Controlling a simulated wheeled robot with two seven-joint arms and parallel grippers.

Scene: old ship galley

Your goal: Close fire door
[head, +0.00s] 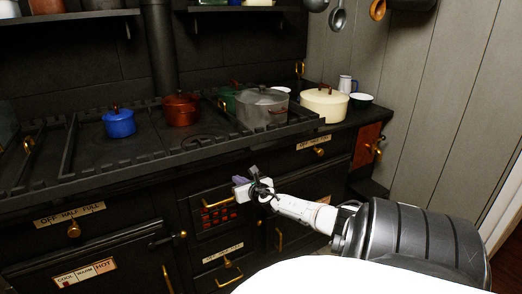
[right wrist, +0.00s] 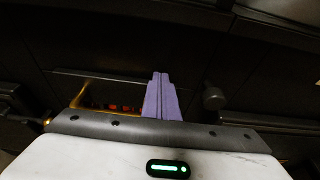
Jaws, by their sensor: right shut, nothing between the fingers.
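The black stove front has a middle panel with glowing red openings (head: 217,212), which looks like the firebox. The red glow (right wrist: 110,106) also shows low in the right wrist view, beside a brass bar (right wrist: 78,97). I cannot tell clearly how far the fire door stands open. My right gripper (head: 240,183) is in front of the stove, just right of the glowing panel. Its purple fingers (right wrist: 160,82) are shut together with nothing between them, pointing at the dark stove front. They seem apart from it. My left gripper is not in view.
A drawer with a brass handle (head: 229,276) is below the glowing panel. An oven door (head: 95,265) is at left.

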